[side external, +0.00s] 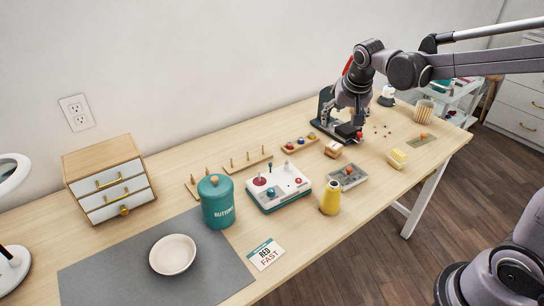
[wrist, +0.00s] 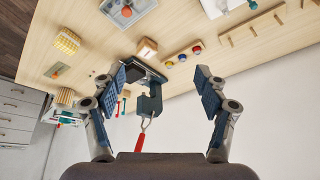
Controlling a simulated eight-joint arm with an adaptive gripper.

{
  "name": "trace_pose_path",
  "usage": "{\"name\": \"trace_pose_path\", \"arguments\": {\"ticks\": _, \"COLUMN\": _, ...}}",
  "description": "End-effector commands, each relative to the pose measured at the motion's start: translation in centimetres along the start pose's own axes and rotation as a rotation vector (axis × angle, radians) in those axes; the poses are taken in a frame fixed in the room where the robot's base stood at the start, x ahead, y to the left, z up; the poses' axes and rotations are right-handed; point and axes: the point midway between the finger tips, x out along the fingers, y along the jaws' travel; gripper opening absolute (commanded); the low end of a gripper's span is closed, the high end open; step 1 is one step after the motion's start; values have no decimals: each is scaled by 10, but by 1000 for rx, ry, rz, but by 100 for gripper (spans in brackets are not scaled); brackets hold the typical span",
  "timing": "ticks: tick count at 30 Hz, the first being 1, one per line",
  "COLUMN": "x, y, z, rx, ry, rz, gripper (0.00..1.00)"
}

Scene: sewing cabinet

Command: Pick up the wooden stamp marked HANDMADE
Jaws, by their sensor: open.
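No lettering HANDMADE is readable in either view. A small light wooden block (side external: 334,149) with a darker face lies on the table in front of a dark lever press; it may be the stamp, but I cannot tell. The block also shows in the wrist view (wrist: 147,48), beyond my fingertips and slightly left of centre. My gripper (side external: 350,106) hangs above the table at the press, overlapping it in the side view. In the wrist view my gripper (wrist: 162,76) has its fingers wide apart with nothing held.
The dark press (wrist: 150,103) with a red handle appears between my fingers. A rack with coloured knobs (side external: 300,143) is left of the block.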

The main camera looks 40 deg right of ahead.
Motion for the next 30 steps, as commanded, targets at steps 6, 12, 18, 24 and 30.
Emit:
{"name": "trace_pose_path", "arguments": {"ticks": 6, "x": 53, "y": -4, "z": -41, "rx": 195, "ry": -15, "rz": 101, "gripper": 74}}
{"name": "trace_pose_path", "arguments": {"ticks": 12, "x": 108, "y": -1, "z": -67, "rx": 373, "ry": -15, "rz": 194, "gripper": 74}}
{"name": "trace_pose_path", "arguments": {"ticks": 18, "x": 155, "y": 7, "z": -80, "rx": 514, "ry": -4, "rz": 270, "gripper": 74}}
{"name": "trace_pose_path", "arguments": {"ticks": 24, "x": 175, "y": 11, "z": -82, "rx": 573, "ry": 2, "rz": 300, "gripper": 74}}
{"name": "trace_pose_path", "arguments": {"ticks": 30, "x": 200, "y": 19, "z": -81, "rx": 578, "ry": 3, "rz": 302, "gripper": 74}}
